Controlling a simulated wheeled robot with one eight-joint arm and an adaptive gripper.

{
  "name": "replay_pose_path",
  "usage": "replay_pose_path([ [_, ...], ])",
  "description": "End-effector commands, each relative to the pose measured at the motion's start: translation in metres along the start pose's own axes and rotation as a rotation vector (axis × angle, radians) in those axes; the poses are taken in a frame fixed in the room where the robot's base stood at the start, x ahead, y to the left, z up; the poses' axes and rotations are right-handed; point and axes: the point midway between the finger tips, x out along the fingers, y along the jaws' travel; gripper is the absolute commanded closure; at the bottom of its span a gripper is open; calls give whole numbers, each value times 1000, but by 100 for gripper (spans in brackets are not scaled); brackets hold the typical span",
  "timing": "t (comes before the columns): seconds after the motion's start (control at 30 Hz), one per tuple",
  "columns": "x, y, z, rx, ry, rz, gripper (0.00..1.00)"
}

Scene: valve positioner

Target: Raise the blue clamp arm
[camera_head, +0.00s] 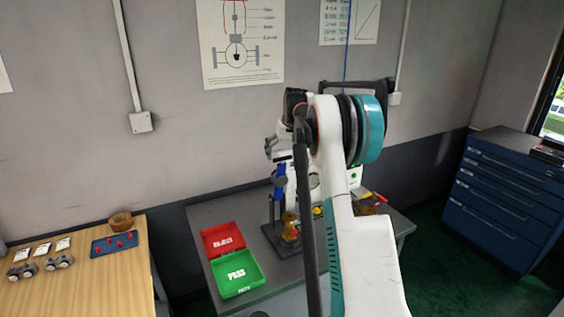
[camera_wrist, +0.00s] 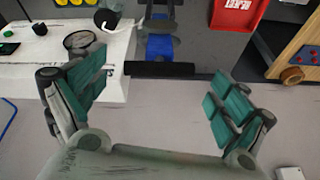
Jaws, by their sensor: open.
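The blue clamp arm (camera_head: 279,183) stands on a dark stand (camera_head: 271,232) on the grey bench in the head view. In the wrist view, a blue part (camera_wrist: 160,46) that looks like the clamp arm lies between dark uprights, with a black bar (camera_wrist: 160,69) across its near end. My gripper (camera_wrist: 156,82) is open, its two green-padded fingers spread left and right of this bar. Nothing is between the fingers, and I see no contact. In the head view my gripper (camera_head: 279,146) is small, just above the clamp arm. My own arm hides part of the bench.
A red tray (camera_head: 223,241) and a green tray (camera_head: 238,274) sit on the bench left of the stand. A brass-coloured cylinder (camera_head: 290,228) stands beside it. A wooden table (camera_head: 95,290) is at left and a blue drawer cabinet (camera_head: 505,200) at right. The wall is close behind.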

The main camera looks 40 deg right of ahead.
Motion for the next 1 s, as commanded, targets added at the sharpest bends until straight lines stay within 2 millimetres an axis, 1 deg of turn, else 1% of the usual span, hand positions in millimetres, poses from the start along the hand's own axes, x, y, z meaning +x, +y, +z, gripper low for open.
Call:
replay_pose_path([
  [0.03,-11,0,0,0,0,0,8],
  [0.2,-41,0,0,0,0,0,8],
  [0.3,-53,0,0,0,0,0,8],
  [0.4,-60,0,0,0,0,-1,8],
  [0.53,-63,0,0,0,0,-1,8],
  [1.0,-63,0,0,0,0,0,8],
])
